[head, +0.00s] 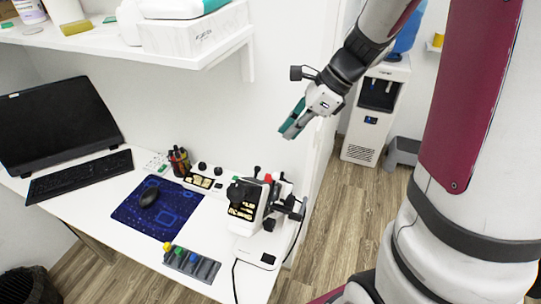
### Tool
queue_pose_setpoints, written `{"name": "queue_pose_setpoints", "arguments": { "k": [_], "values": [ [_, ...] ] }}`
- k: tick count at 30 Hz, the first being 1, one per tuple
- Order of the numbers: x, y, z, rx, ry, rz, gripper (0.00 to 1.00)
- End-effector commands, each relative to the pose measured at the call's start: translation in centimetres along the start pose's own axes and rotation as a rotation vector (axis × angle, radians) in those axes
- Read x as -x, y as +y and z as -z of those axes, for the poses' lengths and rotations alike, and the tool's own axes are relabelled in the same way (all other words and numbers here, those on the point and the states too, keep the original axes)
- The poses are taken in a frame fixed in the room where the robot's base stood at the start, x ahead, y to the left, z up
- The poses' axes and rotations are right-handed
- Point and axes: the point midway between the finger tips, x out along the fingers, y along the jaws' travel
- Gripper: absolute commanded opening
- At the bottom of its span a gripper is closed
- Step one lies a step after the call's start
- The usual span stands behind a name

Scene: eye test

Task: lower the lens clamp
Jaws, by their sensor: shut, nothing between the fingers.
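A white lens device with black knobs and a dark front panel (247,205) stands at the right end of the white desk. Black levers and clamp parts (288,208) stick out on its right side, with a small red piece on top. Which of these parts is the lens clamp is too small to tell. My gripper (287,132) is shut and empty. It hangs in the air, above the device in the picture and apart from it, with its teal fingers pointing down and left.
The desk (112,213) also holds a monitor (55,122), a keyboard (80,176), a blue mat (160,222) with a mouse, and a grey tray (206,270) with coloured knobs. A shelf (120,38) overhangs it. A water dispenser (376,112) stands behind on the right.

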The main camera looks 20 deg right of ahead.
Motion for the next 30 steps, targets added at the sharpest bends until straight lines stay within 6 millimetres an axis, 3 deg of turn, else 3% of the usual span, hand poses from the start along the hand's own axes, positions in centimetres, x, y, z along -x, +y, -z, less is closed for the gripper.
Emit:
{"name": "queue_pose_setpoints", "arguments": {
  "k": [15,21,30],
  "values": [
    [-9.6,0.2,0.1,0.001,0.002,-0.005,0.0],
    [-11.3,0.1,0.1,0.002,0.001,-0.002,0.0],
    [-11.7,0.0,0.0,0.003,0.0,0.0,0.0]
  ]
}}
